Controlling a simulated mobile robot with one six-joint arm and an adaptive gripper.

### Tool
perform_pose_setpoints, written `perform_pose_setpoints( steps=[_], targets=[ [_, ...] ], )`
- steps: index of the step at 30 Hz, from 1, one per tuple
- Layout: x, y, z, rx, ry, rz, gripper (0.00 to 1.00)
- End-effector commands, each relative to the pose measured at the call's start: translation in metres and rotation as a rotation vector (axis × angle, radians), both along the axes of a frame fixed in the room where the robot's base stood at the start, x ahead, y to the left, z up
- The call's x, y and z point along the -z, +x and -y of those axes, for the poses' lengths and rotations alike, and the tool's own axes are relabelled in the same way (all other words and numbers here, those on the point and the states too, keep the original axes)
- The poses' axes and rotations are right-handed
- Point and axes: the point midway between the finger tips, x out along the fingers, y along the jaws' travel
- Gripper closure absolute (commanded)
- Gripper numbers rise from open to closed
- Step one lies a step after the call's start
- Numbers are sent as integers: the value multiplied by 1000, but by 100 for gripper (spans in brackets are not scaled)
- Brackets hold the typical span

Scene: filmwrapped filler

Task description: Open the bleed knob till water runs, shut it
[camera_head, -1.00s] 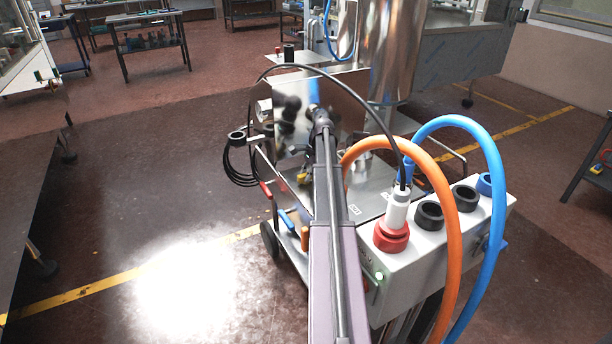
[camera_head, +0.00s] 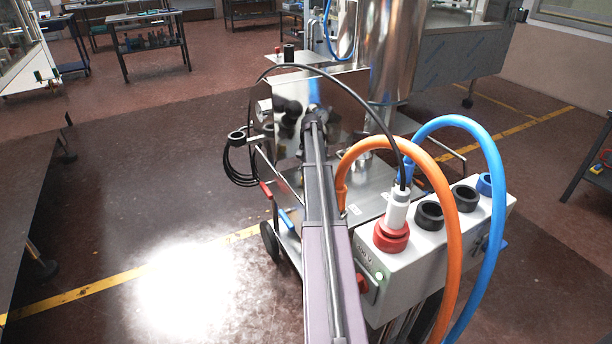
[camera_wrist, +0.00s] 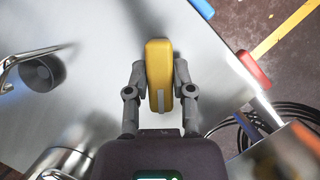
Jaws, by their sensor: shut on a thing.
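In the wrist view a yellow rounded piece (camera_wrist: 159,62) with a pale strip on its near side stands between the two grey fingers of my gripper (camera_wrist: 160,74). The fingers are shut on it, one on each side. It looks like a knob seen nearly edge-on, but I cannot tell for certain that it is the bleed knob. Behind it is a bare steel surface (camera_wrist: 95,105). In the head view my arm reaches over the steel cart and hides the piece and my fingertips. No running water shows in either view.
A grey box (camera_head: 415,250) with a red plug collar (camera_head: 391,237), an orange hose (camera_head: 452,225) and a blue hose (camera_head: 497,215) stands right of my arm. A tall steel cylinder (camera_head: 390,50) rises behind. Black cable (camera_wrist: 262,128) coils near a red handle (camera_wrist: 254,69).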

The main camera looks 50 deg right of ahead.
Motion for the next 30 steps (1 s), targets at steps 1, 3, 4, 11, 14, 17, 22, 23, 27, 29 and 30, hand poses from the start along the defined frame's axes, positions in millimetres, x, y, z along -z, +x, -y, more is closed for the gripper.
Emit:
perform_pose_setpoints(
  steps=[1,3,4,11,14,17,22,23,27,29,30],
  targets=[
    [0,-2,-1,-9,0,-3,100],
    [0,-2,-1,-17,1,-3,100],
    [0,-2,-1,-20,1,-3,100],
    [0,-2,-1,-21,1,-3,100],
    [0,-2,-1,-21,2,-3,100],
    [0,-2,-1,-20,2,-3,42],
    [0,-1,-1,-20,0,-2,34],
    [0,-1,-1,-20,1,-1,34],
    [0,-1,0,-19,0,-1,34],
    [0,-1,0,-19,0,-1,34],
    [0,-1,0,-17,1,-1,34]
  ],
)
